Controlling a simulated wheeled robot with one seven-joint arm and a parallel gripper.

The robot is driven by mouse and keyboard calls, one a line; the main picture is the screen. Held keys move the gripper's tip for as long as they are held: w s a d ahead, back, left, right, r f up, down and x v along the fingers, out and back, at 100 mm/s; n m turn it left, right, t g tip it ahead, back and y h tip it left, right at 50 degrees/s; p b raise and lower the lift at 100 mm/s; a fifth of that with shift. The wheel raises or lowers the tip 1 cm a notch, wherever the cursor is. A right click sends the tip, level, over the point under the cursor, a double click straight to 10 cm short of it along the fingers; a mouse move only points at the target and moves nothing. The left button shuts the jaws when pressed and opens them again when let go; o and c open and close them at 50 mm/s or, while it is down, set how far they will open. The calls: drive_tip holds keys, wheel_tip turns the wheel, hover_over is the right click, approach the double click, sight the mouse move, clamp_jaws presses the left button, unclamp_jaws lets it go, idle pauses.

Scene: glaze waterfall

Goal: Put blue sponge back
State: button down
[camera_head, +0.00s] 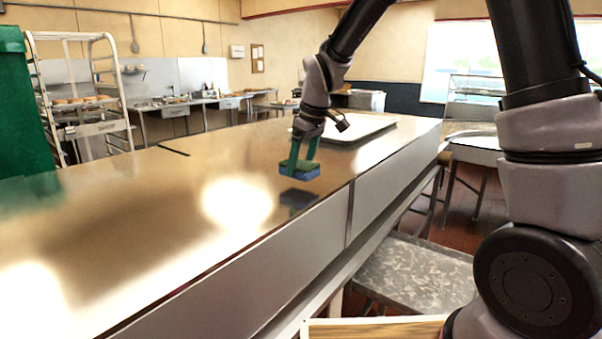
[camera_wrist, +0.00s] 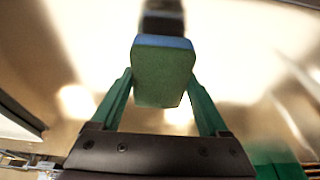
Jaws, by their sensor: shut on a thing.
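My gripper (camera_head: 299,156) points down over the long shiny metal counter (camera_head: 130,225). Its green fingers are shut on the blue sponge (camera_head: 299,171), which has a blue lower part and a green face. The sponge hangs a little above the counter, with its dark reflection below it. In the wrist view the sponge (camera_wrist: 162,75) sits between the two finger tips (camera_wrist: 160,85), its green face toward the camera and a blue edge at the far side.
A pale tray (camera_head: 375,127) lies on the counter behind my gripper. A green container (camera_head: 22,110) stands at the left, near a metal rack (camera_head: 85,95). The counter's front edge drops off beside my arm. A wooden-edged surface (camera_head: 375,328) lies at the bottom. The counter's middle is clear.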

drive_tip(key=shift+f, duration=1.3)
unclamp_jaws()
drive_tip(key=shift+f, duration=0.15)
drive_tip(key=v, duration=1.2)
drive_tip(key=shift+r, duration=0.25)
drive_tip(key=s+d+r+m+t, duration=0.1)
drive_tip(key=s+d+r+m, duration=0.25)
drive_tip(key=d, duration=0.35)
drive_tip(key=s+d+r+m+t, duration=0.1)
drive_tip(key=s+d+r+m, duration=0.25)
drive_tip(key=d, duration=0.35)
drive_tip(key=s+d+m+t, duration=0.3)
drive_tip(key=s+d+m, duration=0.4)
drive_tip(key=s, duration=0.3)
drive_tip(key=shift+s+d+m+h, duration=0.15)
drive_tip(key=shift+d+m+h, duration=0.15)
drive_tip(key=shift+d, duration=0.1)
